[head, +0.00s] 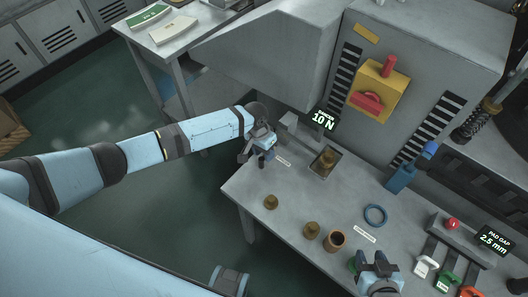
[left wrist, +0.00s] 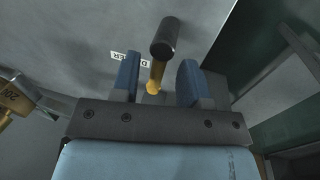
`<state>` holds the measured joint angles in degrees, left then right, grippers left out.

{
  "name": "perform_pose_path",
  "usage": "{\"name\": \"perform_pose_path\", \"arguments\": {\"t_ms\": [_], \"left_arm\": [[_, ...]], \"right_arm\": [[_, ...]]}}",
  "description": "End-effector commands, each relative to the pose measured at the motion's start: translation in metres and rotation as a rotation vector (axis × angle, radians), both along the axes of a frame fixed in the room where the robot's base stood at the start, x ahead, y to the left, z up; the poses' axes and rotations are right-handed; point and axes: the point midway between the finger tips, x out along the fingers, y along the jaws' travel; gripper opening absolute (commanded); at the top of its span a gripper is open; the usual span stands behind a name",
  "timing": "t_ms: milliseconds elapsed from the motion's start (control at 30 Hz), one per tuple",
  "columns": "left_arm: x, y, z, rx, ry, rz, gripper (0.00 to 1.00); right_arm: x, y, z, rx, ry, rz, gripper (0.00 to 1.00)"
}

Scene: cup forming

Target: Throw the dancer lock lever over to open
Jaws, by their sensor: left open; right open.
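The dancer lock lever shows in the left wrist view as a dark cylindrical grip (left wrist: 162,38) on a yellow stem (left wrist: 156,75), in front of a partly covered white label (left wrist: 146,58). My left gripper (left wrist: 157,80) is open, with one blue finger on each side of the stem; I cannot tell whether either touches it. In the head view my left gripper (head: 258,156) is at the table's far left edge and hides most of the lever. My right gripper (head: 379,262) is open at the bottom of the head view, over the table's near side.
A display (head: 323,120) reads 10 N beside a brass weight in a tray (head: 334,172). A yellow switch box (head: 390,92) is on the machine.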

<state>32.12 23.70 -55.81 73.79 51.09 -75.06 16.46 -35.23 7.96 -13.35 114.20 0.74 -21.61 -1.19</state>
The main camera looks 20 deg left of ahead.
Motion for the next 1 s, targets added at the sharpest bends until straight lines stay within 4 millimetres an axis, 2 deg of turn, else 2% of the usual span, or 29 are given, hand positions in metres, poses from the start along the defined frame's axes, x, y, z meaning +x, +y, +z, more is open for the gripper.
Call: {"name": "perform_pose_path", "arguments": {"t_ms": [333,367,500,533,833,1000], "left_arm": [[-0.0004,-0.0012,-0.0045,0.000,-0.001,-0.001,0.41],[-0.0004,-0.0012,-0.0044,0.000,0.000,-0.001,0.36],[-0.0003,-0.0012,-0.0043,0.000,-0.001,-0.001,0.04],[-0.0003,-0.0011,-0.0044,0.000,-0.001,-0.001,0.02],[-0.0002,-0.0017,-0.0037,0.000,-0.001,-0.028,0.02],[-0.0006,-0.0036,-0.0031,-0.001,0.001,-0.107,0.02]], "right_arm": [[-0.0004,0.0018,0.0000,0.002,0.000,0.003,0.43],[-0.0003,0.0018,0.0000,0.002,0.000,0.003,0.43],[-0.0003,0.0017,0.0000,0.002,0.000,0.003,0.43],[-0.0003,0.0017,0.0000,0.002,0.000,0.003,0.43],[-0.0001,0.0014,0.0016,0.002,0.000,0.003,0.43],[0.0001,0.0009,0.0047,0.001,-0.001,0.002,0.43]]}}
